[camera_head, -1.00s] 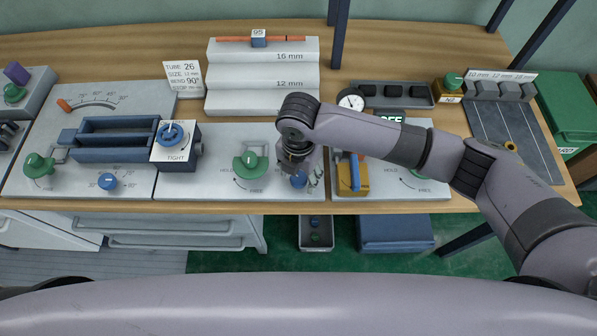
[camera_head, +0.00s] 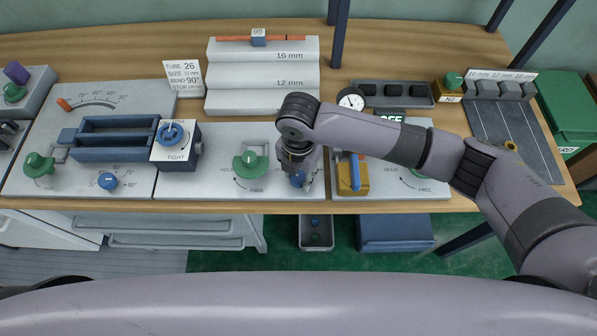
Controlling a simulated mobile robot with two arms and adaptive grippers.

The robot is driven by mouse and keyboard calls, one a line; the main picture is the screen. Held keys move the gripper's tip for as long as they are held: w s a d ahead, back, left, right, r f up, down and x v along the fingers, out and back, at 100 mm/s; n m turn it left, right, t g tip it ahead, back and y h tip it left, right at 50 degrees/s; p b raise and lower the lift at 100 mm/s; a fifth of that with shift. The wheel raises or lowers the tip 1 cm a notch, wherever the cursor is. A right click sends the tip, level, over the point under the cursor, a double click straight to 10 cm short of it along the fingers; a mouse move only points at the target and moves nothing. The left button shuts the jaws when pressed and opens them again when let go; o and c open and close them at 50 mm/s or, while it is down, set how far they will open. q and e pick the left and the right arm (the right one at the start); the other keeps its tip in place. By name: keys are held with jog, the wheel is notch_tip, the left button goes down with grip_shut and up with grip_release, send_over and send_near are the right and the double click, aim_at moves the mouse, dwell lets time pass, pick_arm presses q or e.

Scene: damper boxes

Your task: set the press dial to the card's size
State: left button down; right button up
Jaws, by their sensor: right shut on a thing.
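The white card (camera_head: 184,78) stands at the back left and reads tube 26, size 12 mm, bend 90°; its last line is too small to read surely. A blue dial (camera_head: 297,179) sits on the front right of the middle grey panel (camera_head: 205,181). My right gripper (camera_head: 301,182) points down at this dial and is shut on it. The gripper and wrist hide the dial's scale and most of its pointer. My left gripper is out of view.
A green knob (camera_head: 251,164) marked hold and free is left of my right gripper. A yellow block with a blue handle (camera_head: 352,175) stands close on its right. A stepped grey rack (camera_head: 262,79) is behind.

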jog(key=shift+r+m+p, duration=0.2)
jog(key=shift+m+p, duration=0.4)
jog(key=shift+p, duration=0.3)
jog(key=m+p, duration=0.3)
jog(key=shift+r, duration=0.1)
jog(key=m+p, duration=0.3)
jog(key=shift+f+m+p, duration=0.2)
jog(key=shift+m+p, duration=0.4)
jog(key=shift+m, duration=0.2)
jog(key=o, duration=1.2)
jog(key=shift+c, duration=0.2)
